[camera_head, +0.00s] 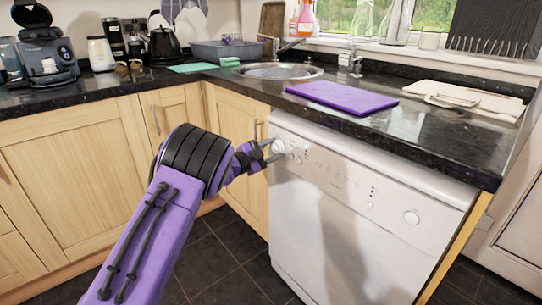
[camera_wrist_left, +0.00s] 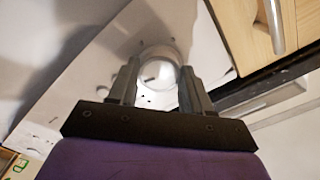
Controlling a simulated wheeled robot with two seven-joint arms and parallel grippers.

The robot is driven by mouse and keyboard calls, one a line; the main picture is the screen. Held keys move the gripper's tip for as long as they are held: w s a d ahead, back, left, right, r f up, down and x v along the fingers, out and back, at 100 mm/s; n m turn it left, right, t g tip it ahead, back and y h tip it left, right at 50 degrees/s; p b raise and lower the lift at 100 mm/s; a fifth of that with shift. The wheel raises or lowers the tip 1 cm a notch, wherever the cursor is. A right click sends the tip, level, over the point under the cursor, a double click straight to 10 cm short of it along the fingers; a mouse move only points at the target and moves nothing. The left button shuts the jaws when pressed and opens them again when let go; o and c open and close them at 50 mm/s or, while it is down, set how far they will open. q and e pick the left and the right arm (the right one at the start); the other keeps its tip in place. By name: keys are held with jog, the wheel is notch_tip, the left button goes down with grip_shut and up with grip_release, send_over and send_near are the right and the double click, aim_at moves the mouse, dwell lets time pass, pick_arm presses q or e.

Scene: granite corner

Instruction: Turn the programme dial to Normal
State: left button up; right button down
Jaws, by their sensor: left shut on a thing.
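The white dishwasher (camera_head: 340,235) stands under the granite counter with its control panel along the top of its front. The round programme dial (camera_head: 278,146) is at the panel's left end. My left gripper (camera_head: 274,149) is at the dial, with its fingers on either side of it. In the left wrist view the pale dial (camera_wrist_left: 157,72) sits between the two dark fingers of my left gripper (camera_wrist_left: 157,80), which are shut on it. The dial's markings are too small or hidden to read. My right gripper is not in view.
A round button (camera_head: 411,217) is at the panel's right.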

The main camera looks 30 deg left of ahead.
pick_arm(q)
jog(key=m+b, duration=0.2)
jog(key=m, duration=0.1)
jog(key=m+b, duration=0.1)
jog(key=shift+f+m+b, duration=0.25)
jog(key=shift+m+b, duration=0.05)
jog(key=shift+b, duration=0.05)
jog(key=m+b, duration=0.7)
jog(key=shift+r+m+b, duration=0.1)
jog(key=shift+m+b, duration=1)
jog(key=shift+b, duration=0.15)
jog(key=shift+r+m+b, duration=0.15)
jog(key=shift+m+b, duration=0.5)
jog(key=shift+m, duration=0.05)
jog(key=shift+r, duration=0.1)
jog(key=o, duration=1)
jog(key=shift+o, duration=0.2)
